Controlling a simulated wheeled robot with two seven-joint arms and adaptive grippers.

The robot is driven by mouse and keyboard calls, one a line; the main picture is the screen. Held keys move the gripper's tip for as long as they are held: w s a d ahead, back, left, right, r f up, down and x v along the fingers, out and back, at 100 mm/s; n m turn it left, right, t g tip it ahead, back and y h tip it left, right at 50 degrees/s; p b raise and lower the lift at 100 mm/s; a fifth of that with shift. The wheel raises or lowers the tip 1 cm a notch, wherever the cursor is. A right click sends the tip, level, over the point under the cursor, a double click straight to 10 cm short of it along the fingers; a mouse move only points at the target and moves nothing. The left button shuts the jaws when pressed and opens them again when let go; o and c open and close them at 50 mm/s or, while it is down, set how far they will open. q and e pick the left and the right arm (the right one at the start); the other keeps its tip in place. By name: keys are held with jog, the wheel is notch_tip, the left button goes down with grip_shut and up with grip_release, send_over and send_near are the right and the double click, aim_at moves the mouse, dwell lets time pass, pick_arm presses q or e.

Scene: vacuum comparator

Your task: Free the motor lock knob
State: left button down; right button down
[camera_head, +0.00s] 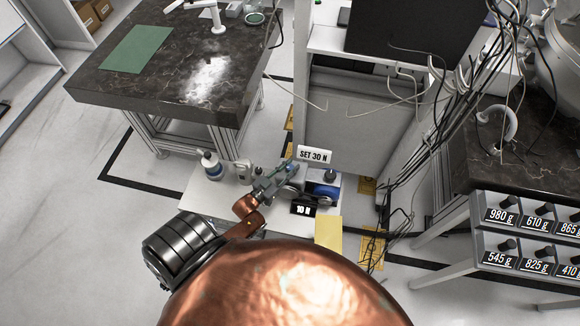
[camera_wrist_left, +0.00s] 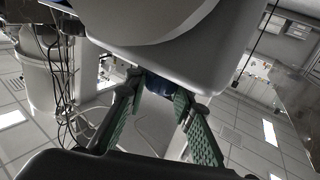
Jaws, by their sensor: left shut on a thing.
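My left gripper (camera_head: 290,170) reaches over the low white bench and stands beside a small motor unit with a blue round part (camera_head: 322,190). In the left wrist view, the green-padded fingers of the gripper (camera_wrist_left: 157,95) are shut on a small dark blue part (camera_wrist_left: 158,83), which looks like the motor lock knob. This part sits under a large pale housing (camera_wrist_left: 170,40) that fills the top of the view. In the head view the gripper hides the held part, so how the knob is turned cannot be told. My right gripper is not in view.
A "SET 30 N" sign (camera_head: 314,155) and a "10 N" readout (camera_head: 303,209) stand by the motor unit. A blue-and-white bottle (camera_head: 211,165) is at the bench's left. Hanging cables (camera_head: 410,150) and a weight rack (camera_head: 515,235) are at the right. A dark-topped table (camera_head: 175,75) stands behind.

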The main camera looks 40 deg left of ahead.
pick_arm(q)
jog(key=c, duration=1.6)
grip_release()
jog(key=s, duration=1.2)
jog(key=shift+a, duration=0.2)
jog(key=shift+s, duration=0.1)
